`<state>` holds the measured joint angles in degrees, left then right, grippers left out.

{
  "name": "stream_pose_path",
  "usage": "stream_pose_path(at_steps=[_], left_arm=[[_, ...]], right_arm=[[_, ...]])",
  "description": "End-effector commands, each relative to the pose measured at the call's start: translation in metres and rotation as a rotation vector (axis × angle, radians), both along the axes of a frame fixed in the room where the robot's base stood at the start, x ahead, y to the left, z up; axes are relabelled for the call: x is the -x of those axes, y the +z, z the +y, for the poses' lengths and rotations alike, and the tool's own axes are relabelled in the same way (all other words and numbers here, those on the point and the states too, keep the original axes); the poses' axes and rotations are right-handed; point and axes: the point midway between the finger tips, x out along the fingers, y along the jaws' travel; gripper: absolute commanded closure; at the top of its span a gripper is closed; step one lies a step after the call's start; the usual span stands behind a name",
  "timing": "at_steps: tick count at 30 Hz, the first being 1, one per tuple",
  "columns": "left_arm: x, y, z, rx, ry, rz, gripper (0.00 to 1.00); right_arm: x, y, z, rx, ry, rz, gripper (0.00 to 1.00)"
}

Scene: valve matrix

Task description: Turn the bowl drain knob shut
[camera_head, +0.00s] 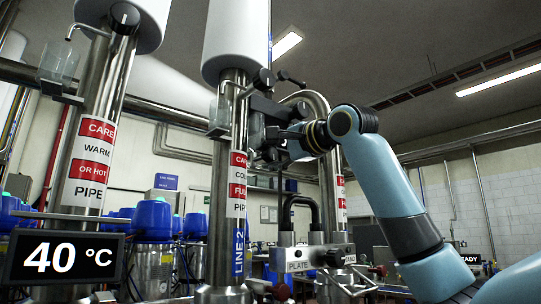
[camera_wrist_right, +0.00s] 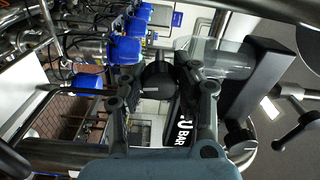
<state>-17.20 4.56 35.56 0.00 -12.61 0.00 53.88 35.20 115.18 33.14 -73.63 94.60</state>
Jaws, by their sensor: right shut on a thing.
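The bowl drain knob (camera_wrist_right: 157,74) is a dark rounded knob between the fingertips in the right wrist view. My right gripper (camera_wrist_right: 158,72) is shut on it, with one finger on each side. A clear bowl (camera_wrist_right: 222,58) sits just right of the fingertips in that view. In the head view my right gripper (camera_head: 267,132) is at the steel LINE 2 pipe (camera_head: 220,190), beside its red and white label. The knob is hard to make out there behind the dark fingers. My left gripper is not in view.
A left steel pipe (camera_head: 100,140) carries a warm-or-hot label and a clear cup (camera_head: 58,62). A 40 °C display (camera_head: 65,257) stands at lower left. Blue-topped units (camera_head: 152,220) stand behind. A plate-marked fitting (camera_head: 298,262) with handles is below my right arm.

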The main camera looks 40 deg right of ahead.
Motion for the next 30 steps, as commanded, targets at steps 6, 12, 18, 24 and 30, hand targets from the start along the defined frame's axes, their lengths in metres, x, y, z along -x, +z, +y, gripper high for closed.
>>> stream_pose_path(at_steps=[6,12,18,24,30], left_arm=[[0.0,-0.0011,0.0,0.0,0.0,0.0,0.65],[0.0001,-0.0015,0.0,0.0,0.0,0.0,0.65],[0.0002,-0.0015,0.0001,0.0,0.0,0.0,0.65],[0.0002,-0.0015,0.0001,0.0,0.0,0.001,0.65],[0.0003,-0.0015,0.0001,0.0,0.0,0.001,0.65]], right_arm=[[-0.0001,-0.0008,-0.0004,-0.106,-0.001,0.009,1.0],[-0.0002,-0.0009,-0.0004,-0.156,-0.001,0.014,1.0],[-0.0002,-0.001,-0.0004,-0.171,-0.001,0.015,1.0],[-0.0002,-0.0012,-0.0004,-0.171,-0.001,0.015,1.0],[-0.0002,-0.0012,-0.0003,-0.171,-0.001,0.015,0.58]])
